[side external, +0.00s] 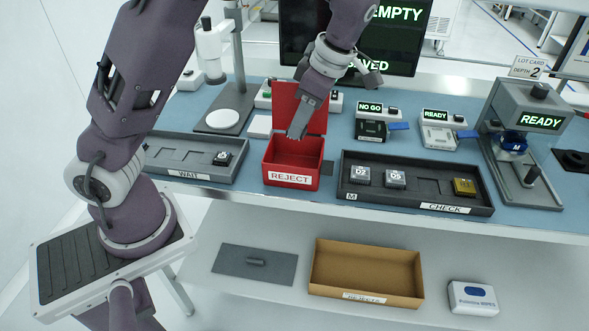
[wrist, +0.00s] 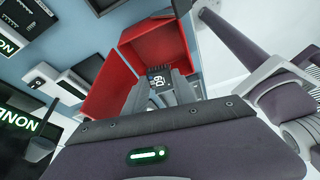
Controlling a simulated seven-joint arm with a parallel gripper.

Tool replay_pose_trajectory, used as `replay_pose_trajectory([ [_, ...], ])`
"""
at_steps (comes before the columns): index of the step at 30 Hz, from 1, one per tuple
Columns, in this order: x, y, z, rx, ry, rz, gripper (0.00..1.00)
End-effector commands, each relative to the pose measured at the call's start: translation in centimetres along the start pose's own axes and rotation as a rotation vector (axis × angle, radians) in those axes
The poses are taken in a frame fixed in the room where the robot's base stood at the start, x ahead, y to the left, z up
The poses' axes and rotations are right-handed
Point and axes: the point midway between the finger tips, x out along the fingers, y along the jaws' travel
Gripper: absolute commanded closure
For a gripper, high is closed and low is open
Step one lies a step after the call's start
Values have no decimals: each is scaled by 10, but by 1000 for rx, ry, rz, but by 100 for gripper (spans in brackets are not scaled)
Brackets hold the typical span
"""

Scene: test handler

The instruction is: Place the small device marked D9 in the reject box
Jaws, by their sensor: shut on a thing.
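The small dark device marked D9 (wrist: 158,79) shows in the wrist view, held between the fingers of my gripper (wrist: 160,88). The red reject box (side external: 291,160) stands on the blue bench with its lid (side external: 300,105) raised at the back. In the side view my gripper (side external: 297,131) points down over the box opening, with the fingertips near its upper edge. The device cannot be made out there. In the wrist view the red box (wrist: 165,43) lies beyond the fingers and the device; its floor is partly hidden.
The WAIT tray (side external: 178,158) at left holds one small device. The CHECK tray (side external: 428,187) at right holds devices marked D2 (side external: 360,175) and D5 (side external: 395,178), plus a yellow one (side external: 464,186). Test units stand behind. A brown box (side external: 367,273) sits on the shelf below.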

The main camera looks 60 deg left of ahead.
Motion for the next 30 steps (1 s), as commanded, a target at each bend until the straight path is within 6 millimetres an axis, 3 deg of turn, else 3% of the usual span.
replay_pose_trajectory([
  [4, 4, -2, -2, -169, 0, -65, 100],
  [9, 42, -3, 11, -187, 2, -72, 100],
  [18, 90, -2, 29, -184, -1, -69, 100],
  [29, 94, -2, 31, -182, -2, -67, 100],
  [30, 94, -2, 31, -182, -3, -67, 60],
])
